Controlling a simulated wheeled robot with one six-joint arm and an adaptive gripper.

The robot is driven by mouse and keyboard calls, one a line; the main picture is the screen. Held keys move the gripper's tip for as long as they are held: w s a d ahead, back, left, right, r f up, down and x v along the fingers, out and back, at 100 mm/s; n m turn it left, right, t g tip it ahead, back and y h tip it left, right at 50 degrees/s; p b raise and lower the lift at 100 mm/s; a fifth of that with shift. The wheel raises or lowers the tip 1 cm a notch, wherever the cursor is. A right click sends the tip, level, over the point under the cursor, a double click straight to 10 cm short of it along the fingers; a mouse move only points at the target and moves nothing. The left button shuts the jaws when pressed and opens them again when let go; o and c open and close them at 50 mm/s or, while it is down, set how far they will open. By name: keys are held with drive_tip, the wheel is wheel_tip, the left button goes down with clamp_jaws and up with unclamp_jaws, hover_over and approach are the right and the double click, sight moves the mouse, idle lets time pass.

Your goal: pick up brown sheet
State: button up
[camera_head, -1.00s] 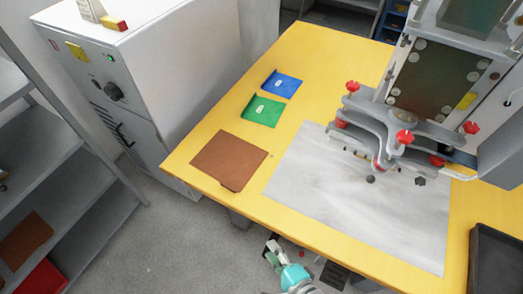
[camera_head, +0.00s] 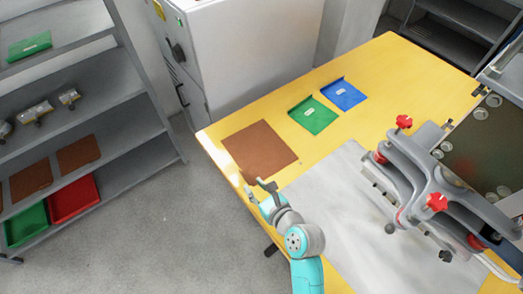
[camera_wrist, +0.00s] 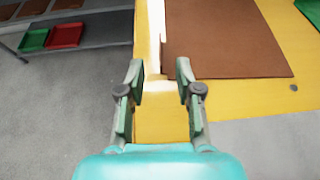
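A brown sheet (camera_head: 260,149) lies flat near the left corner of the yellow table. It also shows in the wrist view (camera_wrist: 222,40), ahead of my gripper and to its right. My gripper (camera_head: 262,184) is at the table's left edge, just in front of the sheet's near side. In the wrist view my gripper (camera_wrist: 160,80) has its two fingers spread apart with nothing between them; the yellow table edge shows in the gap. The fingers do not appear to touch the sheet.
A green folder (camera_head: 313,116) and a blue folder (camera_head: 343,94) lie behind the sheet. A grey-white plate (camera_head: 335,205) and a press with red knobs (camera_head: 437,202) stand to the right. Shelves (camera_head: 110,100) at left hold more brown sheets (camera_head: 78,154), a red bin (camera_head: 72,199) and a green bin (camera_head: 27,226).

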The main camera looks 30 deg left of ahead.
sight(243, 175)
drive_tip(key=shift+x, duration=3.7)
drive_tip(key=shift+f, duration=0.15)
clamp_jaws()
